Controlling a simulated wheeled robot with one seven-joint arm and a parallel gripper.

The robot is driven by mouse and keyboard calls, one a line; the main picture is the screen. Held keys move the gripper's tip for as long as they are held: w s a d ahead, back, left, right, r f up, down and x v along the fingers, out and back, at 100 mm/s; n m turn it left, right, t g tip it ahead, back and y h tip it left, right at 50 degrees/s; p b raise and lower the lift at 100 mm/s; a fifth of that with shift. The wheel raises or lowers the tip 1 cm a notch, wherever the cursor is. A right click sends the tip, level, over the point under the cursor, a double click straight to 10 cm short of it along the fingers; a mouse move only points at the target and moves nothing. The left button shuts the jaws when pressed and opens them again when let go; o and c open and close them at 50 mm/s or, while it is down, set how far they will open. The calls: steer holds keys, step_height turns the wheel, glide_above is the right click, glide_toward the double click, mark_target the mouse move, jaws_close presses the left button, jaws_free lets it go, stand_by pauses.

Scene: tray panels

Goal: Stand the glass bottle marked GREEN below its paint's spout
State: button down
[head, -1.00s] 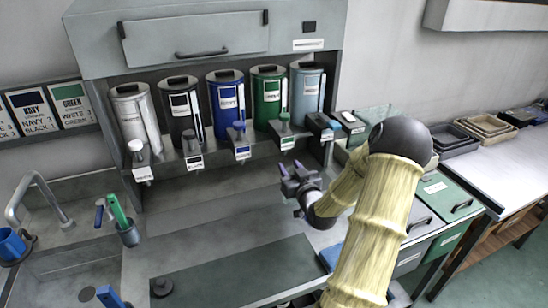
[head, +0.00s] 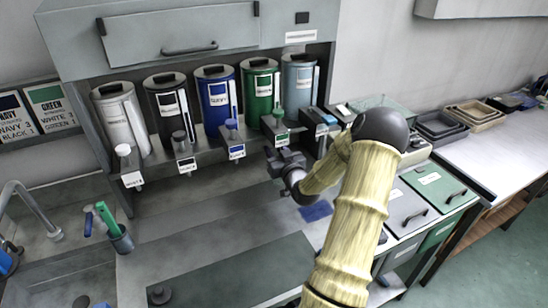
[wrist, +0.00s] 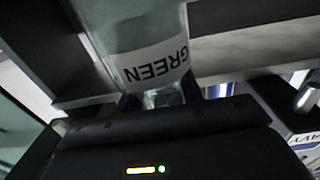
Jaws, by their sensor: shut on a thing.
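The glass bottle marked GREEN (wrist: 150,62) is clear, with a white label that reads upside down in the wrist view. My gripper (wrist: 160,98) is shut on it; the bottle stands between the two fingers. In the head view my gripper (head: 284,163) is in front of and below the green paint's spout (head: 279,117). The bottle itself is hard to make out there. The green paint canister (head: 258,92) stands on the shelf, second from the right in the row. I cannot tell whether the bottle is directly under the spout.
A blue canister (head: 216,97) with its spout is left of the green one, and a light blue canister (head: 298,84) is right. A blue patch (head: 317,211) lies on the counter right of my gripper. The counter (head: 200,222) left of my gripper is mostly clear.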

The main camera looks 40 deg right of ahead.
step_height(320, 180, down, 3)
steer(key=shift+r+b, duration=0.2)
steer(key=shift+b, duration=0.25)
steer(key=shift+s+a+f, duration=0.1)
steer(key=shift+a+f, duration=0.1)
steer(key=shift+f, duration=0.1)
steer(key=shift+d, duration=0.1)
steer(key=shift+f, duration=0.15)
steer(key=c, duration=0.9)
jaws_free()
steer(key=shift+s, duration=0.1)
steer(key=b+v, duration=0.2)
steer(key=v, duration=1)
